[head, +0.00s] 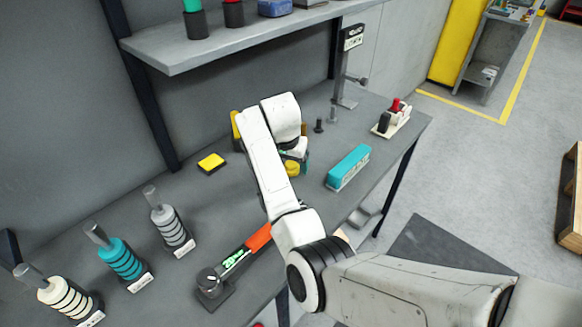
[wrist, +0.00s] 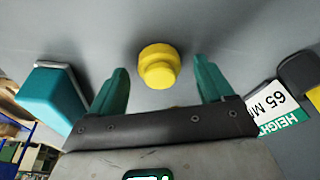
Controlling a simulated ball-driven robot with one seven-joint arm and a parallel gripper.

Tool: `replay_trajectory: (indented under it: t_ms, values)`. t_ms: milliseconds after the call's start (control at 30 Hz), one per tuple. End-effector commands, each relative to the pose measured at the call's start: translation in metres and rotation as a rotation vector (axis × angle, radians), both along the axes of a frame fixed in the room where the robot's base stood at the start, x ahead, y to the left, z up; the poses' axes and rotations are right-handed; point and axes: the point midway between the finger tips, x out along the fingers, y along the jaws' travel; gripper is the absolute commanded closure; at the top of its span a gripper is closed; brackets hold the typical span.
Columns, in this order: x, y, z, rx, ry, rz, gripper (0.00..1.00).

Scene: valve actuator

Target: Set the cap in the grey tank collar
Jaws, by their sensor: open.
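A yellow stepped round piece (wrist: 158,66), which looks like the cap, shows in the wrist view beyond and between the teal fingertips. My gripper (wrist: 160,76) is open, with a gap on both sides of the piece. In the head view my gripper (head: 302,160) is low over the back of the bench, mostly hidden by my arm; a yellow part (head: 292,168) shows beside it.
Teal (head: 122,262) and cream (head: 68,299) ringed cylinders stand left. A post (head: 348,70) stands behind. A shelf (head: 230,38) overhangs the back.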

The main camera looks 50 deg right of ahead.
Motion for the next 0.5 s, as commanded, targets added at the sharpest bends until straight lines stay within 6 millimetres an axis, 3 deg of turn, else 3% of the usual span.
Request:
replay_trajectory:
  t_ms: [200,500]
  values:
    - [-0.0001,-0.0003,-0.0010,0.000,0.000,-0.001,0.19]
    - [0.0000,-0.0002,-0.0007,0.000,0.000,0.000,0.48]
